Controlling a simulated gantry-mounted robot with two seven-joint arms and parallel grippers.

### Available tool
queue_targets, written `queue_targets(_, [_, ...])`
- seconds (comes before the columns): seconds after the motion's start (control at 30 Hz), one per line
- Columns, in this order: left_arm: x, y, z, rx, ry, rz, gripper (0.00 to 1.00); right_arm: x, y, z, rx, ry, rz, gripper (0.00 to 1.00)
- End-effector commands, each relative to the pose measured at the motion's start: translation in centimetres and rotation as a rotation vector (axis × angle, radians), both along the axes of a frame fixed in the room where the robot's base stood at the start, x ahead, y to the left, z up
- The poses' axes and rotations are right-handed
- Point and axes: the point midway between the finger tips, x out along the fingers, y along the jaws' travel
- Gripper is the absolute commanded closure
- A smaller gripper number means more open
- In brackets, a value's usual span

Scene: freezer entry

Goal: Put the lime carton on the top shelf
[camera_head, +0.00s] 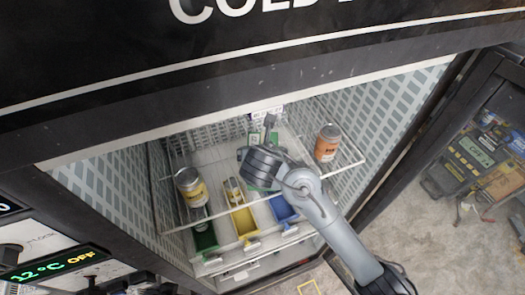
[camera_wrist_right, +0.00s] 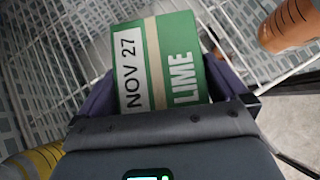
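The lime carton (camera_wrist_right: 160,60) is green with a cream stripe, a white "NOV 27" label and the word LIME. In the wrist view it sits between the two fingers of my right gripper (camera_wrist_right: 165,88), which press close on both its sides. In the head view my right gripper (camera_head: 268,128) reaches over the wire top shelf (camera_head: 215,160), and the carton (camera_head: 254,139) is mostly hidden behind it. Whether the carton's base touches the shelf cannot be told. My left gripper is not in view.
An orange-brown can (camera_head: 327,143) stands at the shelf's right. A yellow-labelled can (camera_head: 190,184) stands at its left. Green (camera_head: 205,238), yellow (camera_head: 244,222) and blue (camera_head: 283,209) bins lie below. The freezer's header panel (camera_head: 250,60) hangs above the opening.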

Motion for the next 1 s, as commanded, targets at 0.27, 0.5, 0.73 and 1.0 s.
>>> queue_targets(0.27, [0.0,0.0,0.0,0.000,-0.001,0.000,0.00,0.0,0.1,0.3,0.002,-0.001,-0.001,0.00])
queue_targets(0.5, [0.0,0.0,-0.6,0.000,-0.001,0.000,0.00,-1.9,0.2,2.0,0.006,-0.002,0.002,0.00])
queue_targets(0.73, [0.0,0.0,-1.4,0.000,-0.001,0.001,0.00,-4.9,0.3,5.0,0.006,-0.002,0.002,0.00])
queue_targets(1.0, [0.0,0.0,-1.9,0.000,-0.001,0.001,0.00,-7.6,0.3,7.9,0.004,-0.001,0.001,0.00])
